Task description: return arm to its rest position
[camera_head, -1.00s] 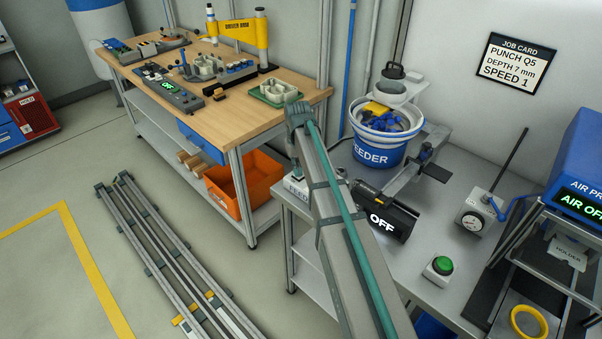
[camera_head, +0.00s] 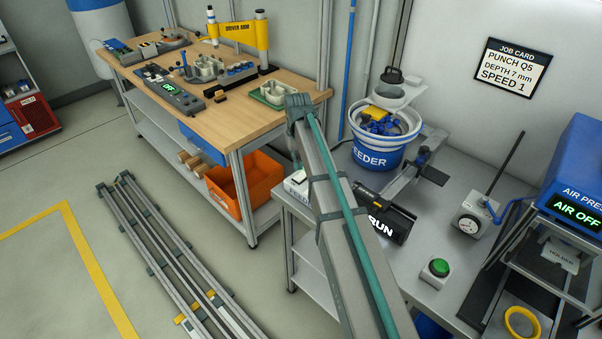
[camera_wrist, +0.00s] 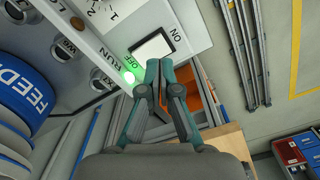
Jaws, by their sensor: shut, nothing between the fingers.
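My arm reaches up the middle of the head view, and its end bends down towards the feeder's white switch box (camera_head: 297,186) at the grey table's left corner. In the wrist view my gripper (camera_wrist: 166,64) has its two teal fingers together with nothing between them. The fingertips are right beside the white rocker switch (camera_wrist: 153,46), which lies between ON and OFF labels. I cannot tell whether they touch the box. A green lamp (camera_wrist: 128,77) glows next to the RUN label.
The blue FEEDER bowl (camera_head: 377,145) stands right of my arm, with a dark display (camera_head: 385,222) reading RUN before it. The wooden bench (camera_head: 205,100) with fixtures is to the left, an orange bin (camera_head: 243,182) under it. Floor rails (camera_head: 170,260) lie at lower left.

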